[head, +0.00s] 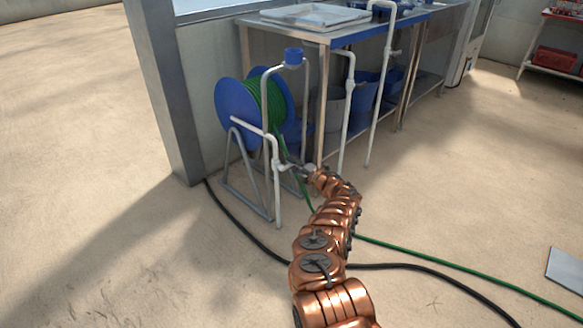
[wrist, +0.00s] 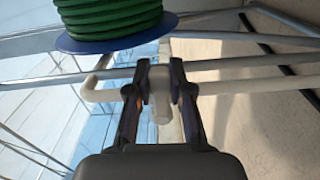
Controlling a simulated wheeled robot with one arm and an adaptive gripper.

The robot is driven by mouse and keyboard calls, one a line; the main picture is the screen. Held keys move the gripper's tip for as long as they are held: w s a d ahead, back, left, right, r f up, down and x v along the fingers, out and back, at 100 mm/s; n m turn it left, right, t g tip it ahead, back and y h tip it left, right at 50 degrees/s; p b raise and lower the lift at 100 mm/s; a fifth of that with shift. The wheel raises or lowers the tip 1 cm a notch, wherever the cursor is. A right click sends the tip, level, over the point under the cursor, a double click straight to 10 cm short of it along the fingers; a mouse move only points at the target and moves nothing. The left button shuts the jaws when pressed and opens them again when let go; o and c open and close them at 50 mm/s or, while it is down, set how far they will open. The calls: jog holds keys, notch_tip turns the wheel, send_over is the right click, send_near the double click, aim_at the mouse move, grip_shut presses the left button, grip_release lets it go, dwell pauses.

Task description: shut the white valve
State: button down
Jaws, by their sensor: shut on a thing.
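In the wrist view the white valve's pale handle (wrist: 159,92) sits between the two dark fingers of my gripper (wrist: 159,75). The fingers are shut on it from both sides. A white pipe runs behind the handle, and the valve body is mostly hidden by the fingers. In the head view my gripper (head: 301,171) is at a white standpipe (head: 277,190) in front of the hose reel. The handle is too small there to tell its angle.
A blue reel (head: 232,112) with green hose (head: 270,100) stands just behind. A steel bench (head: 322,38) is beyond it. A black hose (head: 243,228) and a green hose (head: 440,263) cross the floor. A grey post (head: 164,100) stands left. Floor at left is clear.

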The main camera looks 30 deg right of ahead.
jog(key=shift+r+n, duration=0.15)
jog(key=shift+n, duration=0.25)
jog(key=c, duration=1)
grip_release()
jog(key=shift+v, duration=6)
jog(key=shift+a, duration=0.1)
